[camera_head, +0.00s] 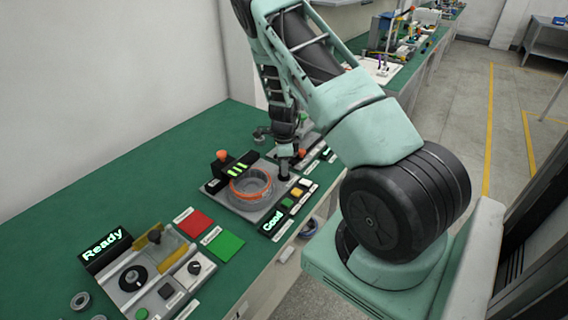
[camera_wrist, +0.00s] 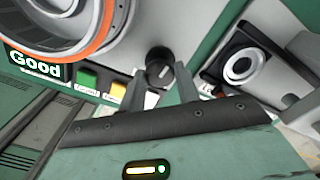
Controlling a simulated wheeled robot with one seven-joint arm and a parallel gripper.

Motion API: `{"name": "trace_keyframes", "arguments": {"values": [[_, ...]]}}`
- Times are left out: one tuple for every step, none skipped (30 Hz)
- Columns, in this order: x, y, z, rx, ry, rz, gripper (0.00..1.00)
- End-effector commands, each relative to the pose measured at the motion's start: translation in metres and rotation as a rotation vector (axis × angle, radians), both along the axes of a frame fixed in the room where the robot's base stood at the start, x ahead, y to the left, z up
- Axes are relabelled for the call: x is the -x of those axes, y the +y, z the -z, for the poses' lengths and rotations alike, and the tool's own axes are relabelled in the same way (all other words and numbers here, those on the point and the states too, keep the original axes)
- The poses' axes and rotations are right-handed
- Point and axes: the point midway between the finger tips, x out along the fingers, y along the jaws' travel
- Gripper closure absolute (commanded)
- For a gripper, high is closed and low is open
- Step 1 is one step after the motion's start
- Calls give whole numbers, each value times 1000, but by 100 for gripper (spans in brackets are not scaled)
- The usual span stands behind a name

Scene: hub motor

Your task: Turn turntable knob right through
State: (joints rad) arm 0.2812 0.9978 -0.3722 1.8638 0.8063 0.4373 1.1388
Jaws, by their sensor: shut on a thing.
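The turntable station (camera_head: 213,187) stands on the green bench, and its round grey turntable with an orange ring (camera_head: 250,184) faces up. A black knob (camera_wrist: 159,66) with a light pointer line shows in the wrist view, beside the turntable (camera_wrist: 85,40). My gripper (camera_wrist: 161,80) has one finger on each side of the knob and is shut on it. In the head view my gripper (camera_head: 286,175) reaches down at the right corner of the station and hides the knob. A "Good" display (camera_head: 272,221) glows at the station's front, also in the wrist view (camera_wrist: 36,62).
Green and yellow buttons (camera_wrist: 88,80) sit close to the knob. A black-framed round part (camera_wrist: 241,66) is to the right in the wrist view. The "Ready" station (camera_head: 150,280) and red (camera_head: 195,223) and green pads (camera_head: 223,244) lie nearer on the bench.

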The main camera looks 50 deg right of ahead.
Motion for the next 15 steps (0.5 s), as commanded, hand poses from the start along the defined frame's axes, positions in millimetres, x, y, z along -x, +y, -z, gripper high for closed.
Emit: {"name": "trace_keyframes", "arguments": {"values": [[-1,-1,-2,3,-3,20,91],[-1,-1,-2,3,-3,31,91],[-1,-1,-2,3,-3,46,91],[-1,-1,-2,3,-3,55,91],[-2,-1,-2,2,-3,64,91],[-2,-1,-2,2,-3,74,91],[-2,-1,-1,2,-3,81,91],[-2,-1,-1,2,-3,86,91],[-2,-1,-1,2,-3,91,91],[-2,-1,-1,2,-3,94,91],[-2,-1,-1,2,-3,97,91],[-2,-1,-1,2,-3,100,91],[-2,-1,-1,2,-3,101,91],[-2,-1,-1,2,-3,102,91],[-2,-1,-1,2,-3,103,91]]}}
